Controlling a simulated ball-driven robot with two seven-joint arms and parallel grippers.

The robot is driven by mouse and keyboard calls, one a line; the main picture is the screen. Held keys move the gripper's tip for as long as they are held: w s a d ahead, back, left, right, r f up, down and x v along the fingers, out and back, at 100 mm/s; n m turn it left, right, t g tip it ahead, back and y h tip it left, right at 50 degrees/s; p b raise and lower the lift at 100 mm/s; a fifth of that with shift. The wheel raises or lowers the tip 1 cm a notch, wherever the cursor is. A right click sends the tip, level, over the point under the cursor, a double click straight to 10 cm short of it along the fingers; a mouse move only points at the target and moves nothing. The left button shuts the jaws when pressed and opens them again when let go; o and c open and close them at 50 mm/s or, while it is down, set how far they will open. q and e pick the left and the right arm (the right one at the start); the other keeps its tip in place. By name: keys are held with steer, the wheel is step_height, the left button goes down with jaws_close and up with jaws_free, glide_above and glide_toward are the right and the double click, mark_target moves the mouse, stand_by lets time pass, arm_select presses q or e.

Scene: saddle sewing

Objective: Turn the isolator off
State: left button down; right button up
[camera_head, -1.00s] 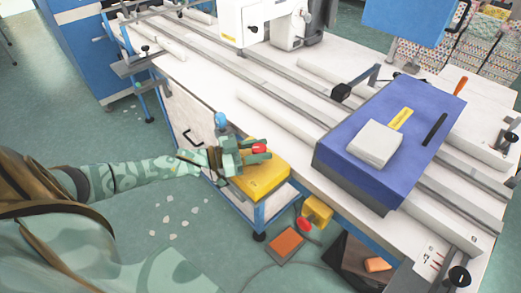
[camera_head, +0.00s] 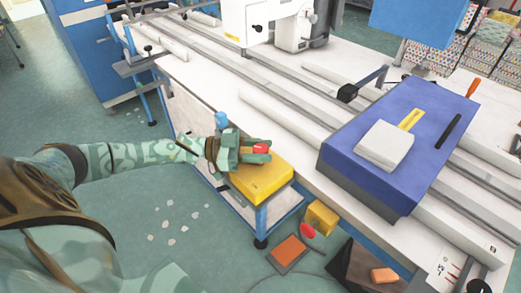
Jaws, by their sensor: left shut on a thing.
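The isolator looks to be the yellow box (camera_head: 264,181) on the blue-framed stand at the front edge of the sewing table. A red knob (camera_head: 260,149) shows at its upper side. My left gripper (camera_head: 258,152) is at the box, with its fingers on either side of the red knob and shut on it. The fingers hide part of the knob, and its exact turn position cannot be told. My right gripper is not in view.
A blue box (camera_head: 385,150) with a white block (camera_head: 384,147) on top stands on the white table. Below it are a smaller yellow box (camera_head: 321,218) with a red button (camera_head: 307,230) and an orange pad (camera_head: 287,251) on the floor. A blue cabinet (camera_head: 85,50) stands at the back left.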

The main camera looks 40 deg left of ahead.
arm_select(q)
steer(key=c, duration=0.9)
jaws_free()
steer(key=shift+a, duration=0.1)
steer(key=v, duration=1.6)
steer(key=shift+a, duration=0.1)
